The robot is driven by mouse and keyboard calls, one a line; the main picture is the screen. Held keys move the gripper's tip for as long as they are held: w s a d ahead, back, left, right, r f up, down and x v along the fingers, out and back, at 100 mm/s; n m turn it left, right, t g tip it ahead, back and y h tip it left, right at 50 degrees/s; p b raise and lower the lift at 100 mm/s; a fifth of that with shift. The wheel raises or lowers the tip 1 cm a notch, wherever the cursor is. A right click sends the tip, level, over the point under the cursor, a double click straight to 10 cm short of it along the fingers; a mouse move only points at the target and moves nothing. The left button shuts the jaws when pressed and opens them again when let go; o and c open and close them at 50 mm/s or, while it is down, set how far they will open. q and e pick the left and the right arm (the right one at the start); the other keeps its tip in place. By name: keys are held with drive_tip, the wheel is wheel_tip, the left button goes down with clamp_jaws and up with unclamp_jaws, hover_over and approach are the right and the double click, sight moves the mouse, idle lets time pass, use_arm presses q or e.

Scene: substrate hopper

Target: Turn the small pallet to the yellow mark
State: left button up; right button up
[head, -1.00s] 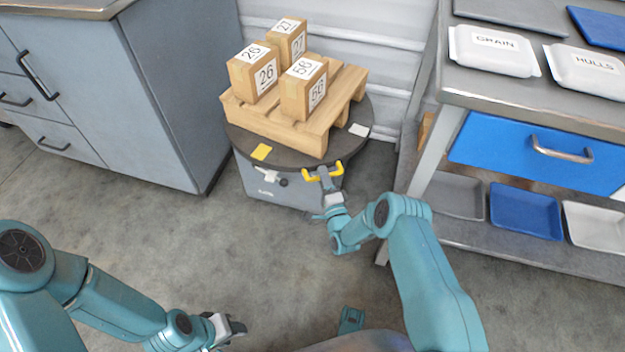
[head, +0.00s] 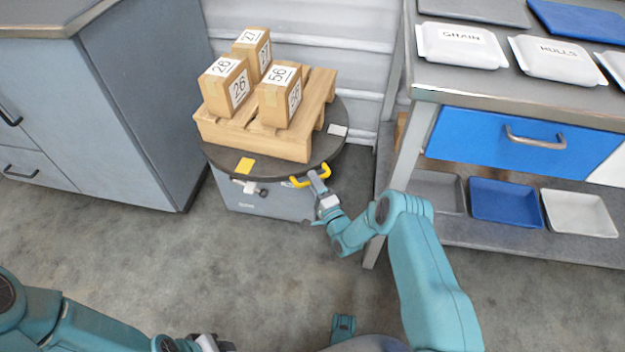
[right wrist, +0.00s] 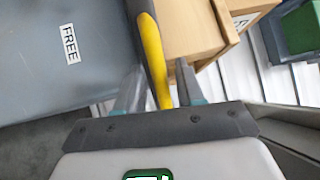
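The small wooden pallet (head: 225,130) lies on a dark round turntable (head: 222,156) and carries three cartons, marked 26 (head: 222,88), 27 (head: 252,50) and 56 (head: 277,97). The yellow mark (head: 245,165) is at the turntable's front left rim, a white mark (head: 337,130) at its right rim. A yellow handle (head: 324,172) sticks out at the front right. My right gripper (head: 316,180) is at this handle. In the right wrist view, its fingers (right wrist: 160,85) stand on either side of the yellow bar (right wrist: 153,50), with small gaps. My left gripper (head: 212,343) is low, partly cut off.
The turntable's grey base (head: 285,205) has a small latch (head: 248,187) in front. A FREE label (right wrist: 70,44) shows in the right wrist view. A grey cabinet (head: 140,100) stands left, a bench (head: 400,180) with trays right.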

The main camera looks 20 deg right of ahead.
drive_tip(key=p+v, duration=0.3)
drive_tip(key=v, duration=1.2)
drive_tip(key=shift+s, duration=0.35)
